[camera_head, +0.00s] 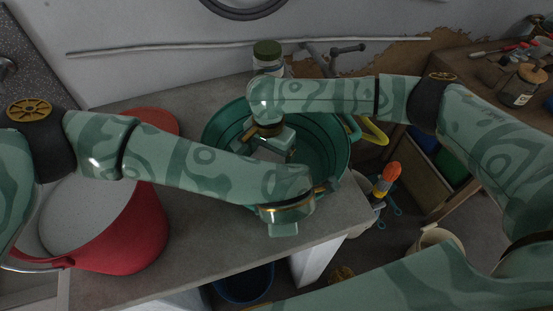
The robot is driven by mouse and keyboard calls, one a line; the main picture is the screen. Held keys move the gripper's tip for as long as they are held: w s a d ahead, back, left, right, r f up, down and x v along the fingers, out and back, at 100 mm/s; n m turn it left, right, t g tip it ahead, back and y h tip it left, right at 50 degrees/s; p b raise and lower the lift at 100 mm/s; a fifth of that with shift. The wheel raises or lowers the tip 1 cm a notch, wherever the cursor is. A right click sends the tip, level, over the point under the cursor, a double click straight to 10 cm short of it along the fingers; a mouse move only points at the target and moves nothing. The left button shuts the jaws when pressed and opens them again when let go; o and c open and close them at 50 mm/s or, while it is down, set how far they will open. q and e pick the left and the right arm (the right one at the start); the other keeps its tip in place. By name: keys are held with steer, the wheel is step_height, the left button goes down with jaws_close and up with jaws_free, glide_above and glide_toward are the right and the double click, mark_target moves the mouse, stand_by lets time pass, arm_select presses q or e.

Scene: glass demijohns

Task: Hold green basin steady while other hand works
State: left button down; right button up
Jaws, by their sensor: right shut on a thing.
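The green basin (334,150) stands on the grey counter, with its rim and inner wall partly hidden by both my arms. My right gripper (268,153) reaches down inside the basin from the far side. It is shut on a small pale thing, mostly hidden by the gripper, that I cannot identify. My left gripper (283,229) is at the near side of the basin, pointing down by its front rim. Its fingers are largely hidden under the wrist, so I cannot tell whether it touches or grips the rim.
A red tub (130,232) stands left on the counter (205,262). A jar with a green lid (267,58) stands behind the basin. A yellow handle (375,132) is at its right. A wooden workbench (470,62) with tools and a jar is at the right.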

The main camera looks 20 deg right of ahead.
steer(key=shift+s+d, duration=0.25)
steer(key=shift+s, duration=0.35)
steer(key=shift+s+d, duration=0.2)
steer(key=shift+s, duration=0.45)
steer(key=shift+s+d, duration=0.25)
steer(key=shift+s, duration=0.35)
step_height(320, 180, up, 14)
steer(key=shift+r, duration=0.25)
stand_by(0.7)
arm_select(q)
steer(key=c, duration=1.6)
jaws_free()
